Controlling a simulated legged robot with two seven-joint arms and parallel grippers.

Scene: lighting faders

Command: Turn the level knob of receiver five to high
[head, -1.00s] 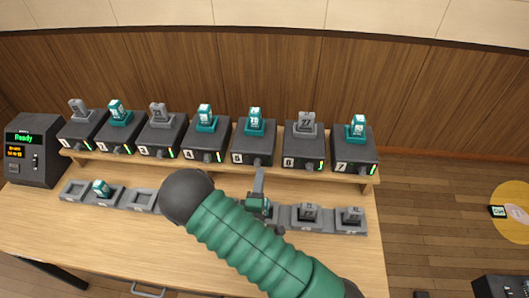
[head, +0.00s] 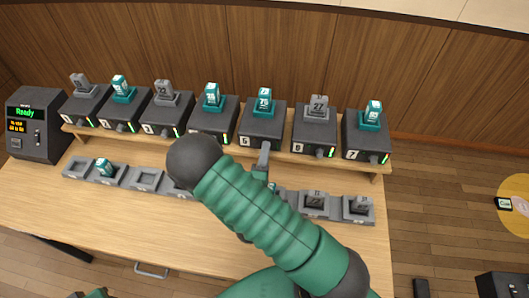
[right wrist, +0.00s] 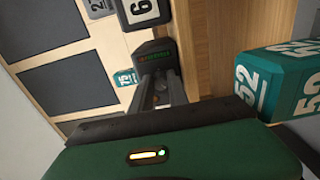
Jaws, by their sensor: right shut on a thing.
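Receiver five (head: 261,126) is a dark box on the raised wooden shelf with a teal pack standing in it. My right gripper (head: 264,153) is at the lower front of this box, with its fingers pointing at it. It is shut at the place of the level knob; the knob itself is hidden by the fingers. In the right wrist view the grey fingers (right wrist: 158,92) meet a dark block with a small green-lit strip (right wrist: 155,56). The knob's turn cannot be read. A green and dark piece of my left arm shows at the bottom left edge.
Receivers four (head: 213,118) and six (head: 315,130) stand close on either side. A row of grey trays (head: 145,180) lies in front, partly behind my right arm. A teal pack marked 52 (right wrist: 255,88) is close on the right in the wrist view. A dark console (head: 37,125) reads Ready.

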